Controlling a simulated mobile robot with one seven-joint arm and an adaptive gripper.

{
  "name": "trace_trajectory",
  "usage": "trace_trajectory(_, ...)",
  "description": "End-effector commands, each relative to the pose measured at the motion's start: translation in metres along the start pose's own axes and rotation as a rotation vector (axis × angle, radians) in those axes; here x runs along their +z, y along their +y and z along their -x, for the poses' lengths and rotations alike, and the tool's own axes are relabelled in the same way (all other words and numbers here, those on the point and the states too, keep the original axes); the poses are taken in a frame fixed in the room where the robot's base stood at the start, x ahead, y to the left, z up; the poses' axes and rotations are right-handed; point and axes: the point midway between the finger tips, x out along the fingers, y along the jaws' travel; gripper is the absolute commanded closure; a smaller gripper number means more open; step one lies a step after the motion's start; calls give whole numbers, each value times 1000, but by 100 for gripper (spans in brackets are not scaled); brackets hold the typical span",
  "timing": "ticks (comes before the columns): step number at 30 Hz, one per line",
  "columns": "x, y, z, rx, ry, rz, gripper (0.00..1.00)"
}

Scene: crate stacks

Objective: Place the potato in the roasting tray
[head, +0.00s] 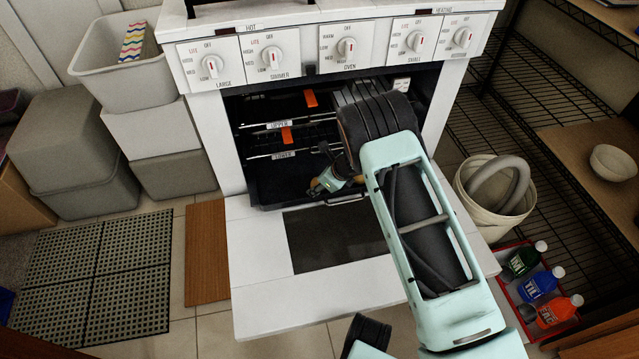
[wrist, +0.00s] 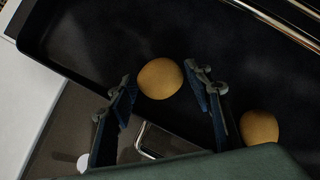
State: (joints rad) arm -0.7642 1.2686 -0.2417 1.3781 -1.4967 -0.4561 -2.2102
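In the wrist view, a round tan potato (wrist: 160,78) sits in line with the space between my gripper's fingertips (wrist: 158,74). A narrow gap shows at the left finger, so the fingers look open and not closed on it. A second potato (wrist: 259,128) lies to the right of the right finger, partly cut off by my gripper's body. Both appear over the floor of a dark roasting tray (wrist: 95,28); I cannot tell whether the first rests on it.
The oven (head: 223,115) has its door (head: 260,290) folded down. Wire racks (head: 290,137) with orange tags sit above the gripper. Metal bars (wrist: 275,22) cross the wrist view's upper right. A white bucket (head: 480,210) and red bottle crate (head: 510,290) stand right.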

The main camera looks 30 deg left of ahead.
Motion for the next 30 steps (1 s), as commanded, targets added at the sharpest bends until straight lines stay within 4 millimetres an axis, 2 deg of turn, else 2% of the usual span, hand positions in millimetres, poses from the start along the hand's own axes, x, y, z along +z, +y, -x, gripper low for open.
trace_trajectory(6, 0, 0, 1, 0, 0, 0, 54)
trace_trajectory(10, 3, -1, 8, -1, 0, -1, 54)
trace_trajectory(24, 3, -1, 100, 0, -1, -2, 54)
trace_trajectory(30, 2, 0, 120, 0, 0, -1, 54)
